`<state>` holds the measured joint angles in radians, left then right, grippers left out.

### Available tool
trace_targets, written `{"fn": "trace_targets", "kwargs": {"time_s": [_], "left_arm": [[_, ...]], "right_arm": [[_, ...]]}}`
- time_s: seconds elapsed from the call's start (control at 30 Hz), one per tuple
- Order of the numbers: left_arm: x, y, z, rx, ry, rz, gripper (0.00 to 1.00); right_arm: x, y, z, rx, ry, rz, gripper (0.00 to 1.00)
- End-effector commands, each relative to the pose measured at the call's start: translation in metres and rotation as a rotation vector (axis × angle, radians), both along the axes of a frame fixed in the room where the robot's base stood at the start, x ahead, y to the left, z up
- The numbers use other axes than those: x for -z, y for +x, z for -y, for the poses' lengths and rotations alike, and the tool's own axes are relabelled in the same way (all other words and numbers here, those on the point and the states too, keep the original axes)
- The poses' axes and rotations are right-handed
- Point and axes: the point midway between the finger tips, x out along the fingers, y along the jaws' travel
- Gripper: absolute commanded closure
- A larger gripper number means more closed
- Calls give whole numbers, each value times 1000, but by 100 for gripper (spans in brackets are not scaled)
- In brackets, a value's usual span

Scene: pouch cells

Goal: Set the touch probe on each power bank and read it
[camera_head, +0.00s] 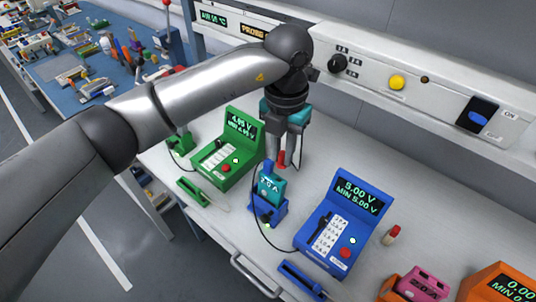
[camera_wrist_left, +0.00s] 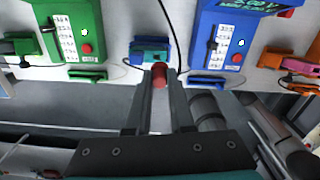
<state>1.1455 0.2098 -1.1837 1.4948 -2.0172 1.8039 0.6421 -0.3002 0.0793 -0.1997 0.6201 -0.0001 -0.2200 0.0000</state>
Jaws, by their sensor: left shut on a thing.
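My left gripper (camera_head: 280,163) reaches down over the bench behind the teal power bank, shut on a small red cylinder (camera_wrist_left: 159,75); whether it is the touch probe I cannot tell. The teal power bank (camera_head: 271,184) stands upright in a blue dock (camera_head: 268,209). A blue meter (camera_head: 344,222) to its right shows 5.00 V, MIN 5.00 V. A green meter (camera_head: 229,150) to its left has a lit volt reading. A green dock (camera_head: 180,143) stands left of that meter. A pink power bank (camera_head: 423,285) sits at an orange dock. My right gripper is not in view.
An orange meter (camera_head: 500,284) reads 0.00 at the right edge. A red-and-white piece (camera_head: 391,235) stands right of the blue meter. Green (camera_head: 193,192) and blue (camera_head: 300,280) holders lie near the front edge. Black cables loop around the dock. A control panel runs along the back.

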Motion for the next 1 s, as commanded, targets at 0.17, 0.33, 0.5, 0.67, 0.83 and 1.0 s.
{"fn": "trace_targets", "kwargs": {"time_s": [0.17, 0.33, 0.5, 0.67, 0.83, 1.0], "left_arm": [[0, 0, 1, -1, 0, 0, 100], [2, 1, 1, -1, 3, -3, 100], [15, 2, 2, 0, 24, -28, 100], [28, 3, 3, -1, 47, -56, 100], [42, 4, 4, 0, 73, -85, 100], [49, 4, 4, 0, 89, -105, 100]], "right_arm": [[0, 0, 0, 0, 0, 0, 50], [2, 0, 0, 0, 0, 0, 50], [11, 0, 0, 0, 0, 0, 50], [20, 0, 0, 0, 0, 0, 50], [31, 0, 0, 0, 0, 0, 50], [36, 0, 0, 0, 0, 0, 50]]}}
